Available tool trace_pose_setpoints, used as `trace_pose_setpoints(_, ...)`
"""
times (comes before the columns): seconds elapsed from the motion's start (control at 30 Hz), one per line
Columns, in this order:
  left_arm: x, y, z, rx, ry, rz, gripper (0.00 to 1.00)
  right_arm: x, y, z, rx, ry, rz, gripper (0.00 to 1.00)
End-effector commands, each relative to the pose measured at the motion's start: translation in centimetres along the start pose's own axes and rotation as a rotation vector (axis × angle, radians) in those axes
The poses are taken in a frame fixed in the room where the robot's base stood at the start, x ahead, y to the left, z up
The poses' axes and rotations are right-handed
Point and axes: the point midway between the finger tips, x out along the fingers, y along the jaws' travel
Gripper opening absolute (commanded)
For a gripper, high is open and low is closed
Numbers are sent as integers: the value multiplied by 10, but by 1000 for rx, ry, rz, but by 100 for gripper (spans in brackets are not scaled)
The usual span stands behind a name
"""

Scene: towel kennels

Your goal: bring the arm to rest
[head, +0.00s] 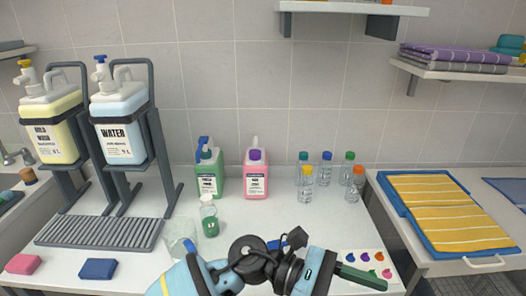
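My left arm (255,262) reaches in from the bottom edge, low over the front of the white counter, and bends to the right. Its far end (318,270) is beside a white card with coloured spots. A dark green bar (362,278) sticks out to the right from that end. I cannot tell whether it is a finger or a separate thing, and no gap between fingertips shows. My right gripper is not in view.
Behind the arm stand a green jug (209,172), a pink jug (256,176), a small bottle (209,216), a clear beaker (180,238) and several capped bottles (306,184). Racked canisters (120,125) are left. A yellow striped towel (440,210) lies right.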

Motion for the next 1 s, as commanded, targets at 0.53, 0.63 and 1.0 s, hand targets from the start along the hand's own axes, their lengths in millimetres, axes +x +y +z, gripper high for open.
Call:
trace_pose_setpoints(0.53,-120,17,-51,-1188,-1003,559,57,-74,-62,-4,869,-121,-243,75)
trace_pose_setpoints(0.63,-151,3,-85,-1395,-1201,639,57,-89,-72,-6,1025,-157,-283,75)
trace_pose_setpoints(1.0,-242,-132,-234,-2028,-2039,902,57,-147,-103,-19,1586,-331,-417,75)
